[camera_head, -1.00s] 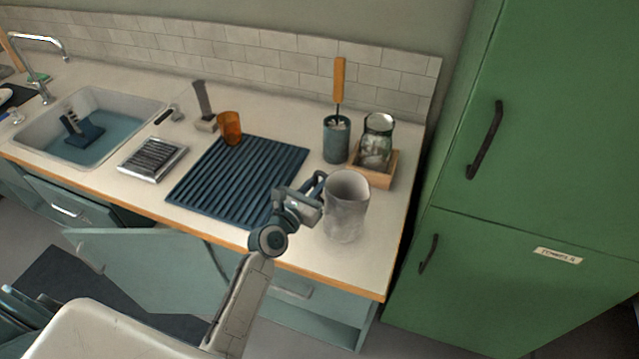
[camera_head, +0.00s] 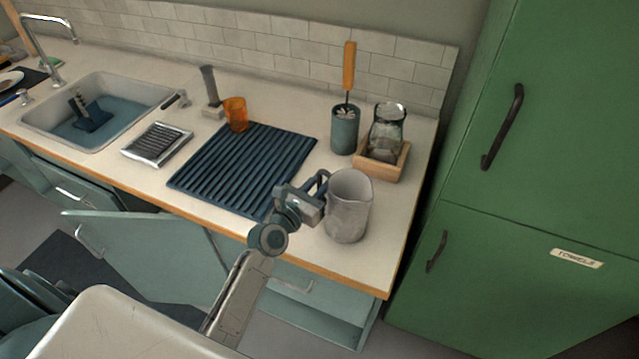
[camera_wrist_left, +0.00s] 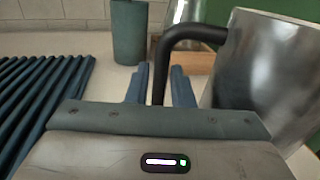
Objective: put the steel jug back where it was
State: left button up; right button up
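The steel jug (camera_head: 349,208) stands upright on the front right part of the counter, right of the ribbed drying mat. It fills the right of the left wrist view (camera_wrist_left: 265,75). Its dark handle (camera_wrist_left: 190,34) points left and runs down between my left gripper's two blue fingers. My left gripper (camera_head: 309,197) is at the handle's side, left of the jug. Its fingers (camera_wrist_left: 160,80) straddle the handle, with narrow gaps showing on both sides. The lower end of the handle is hidden behind the gripper body. My right gripper is not in view.
Behind the jug stand a wooden tray (camera_head: 382,173) with a glass jar (camera_head: 387,130) and a teal pot (camera_head: 344,132) with a brush. The dark ribbed mat (camera_head: 243,170) lies left. A green cabinet (camera_head: 545,130) rises at right. Cabinet doors hang open below the counter.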

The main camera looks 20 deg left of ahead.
pick_arm(q)
jog(key=shift+o, duration=1.1)
jog(key=shift+r, duration=0.1)
jog(key=shift+r, duration=0.15)
jog(key=v, duration=1.2)
